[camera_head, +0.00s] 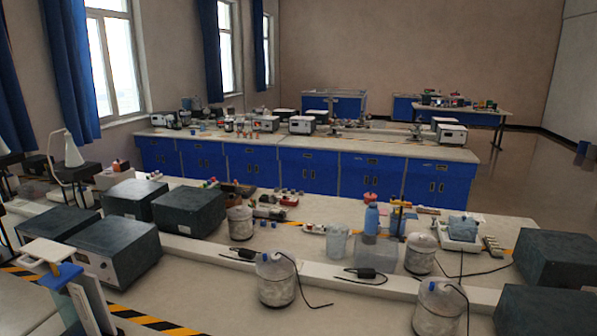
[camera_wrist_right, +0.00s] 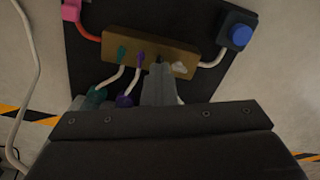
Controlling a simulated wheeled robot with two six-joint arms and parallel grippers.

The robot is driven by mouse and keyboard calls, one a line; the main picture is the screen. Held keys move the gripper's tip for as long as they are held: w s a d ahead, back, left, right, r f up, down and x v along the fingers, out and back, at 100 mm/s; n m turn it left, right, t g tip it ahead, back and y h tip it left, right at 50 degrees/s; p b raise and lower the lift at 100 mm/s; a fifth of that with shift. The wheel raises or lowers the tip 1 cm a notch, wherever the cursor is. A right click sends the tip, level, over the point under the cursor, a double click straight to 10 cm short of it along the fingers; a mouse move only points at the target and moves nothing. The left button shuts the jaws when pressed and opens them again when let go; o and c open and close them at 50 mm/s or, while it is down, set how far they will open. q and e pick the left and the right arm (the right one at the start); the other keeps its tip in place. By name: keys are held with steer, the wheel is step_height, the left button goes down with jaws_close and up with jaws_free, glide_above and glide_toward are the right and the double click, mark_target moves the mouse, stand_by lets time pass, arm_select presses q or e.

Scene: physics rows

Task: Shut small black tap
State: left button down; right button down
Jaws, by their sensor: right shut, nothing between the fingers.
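In the right wrist view a tan manifold block (camera_wrist_right: 150,50) lies on a black panel (camera_wrist_right: 90,60). It carries a teal tap (camera_wrist_right: 122,52) and a purple tap (camera_wrist_right: 139,54). A small dark shape, which may be the small black tap (camera_wrist_right: 160,58), shows just above my fingertips and is mostly hidden by them. My right gripper (camera_wrist_right: 158,72) is shut and empty, with its grey fingertips over the front edge of the block. I cannot tell whether the fingers touch the tap. My left gripper is not in view. I cannot make out the manifold in the head view.
A blue round knob (camera_wrist_right: 239,34) on a dark box and a pink fitting (camera_wrist_right: 71,10) flank the block, with hoses. In the head view, benches hold dark boxes (camera_head: 190,208), glass jars (camera_head: 277,280), a blue bottle (camera_head: 371,219) and loose cables.

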steer(key=shift+r+m, duration=0.1)
steer(key=shift+m, duration=0.9)
steer(key=shift+m, duration=0.9)
steer(key=shift+m, duration=1)
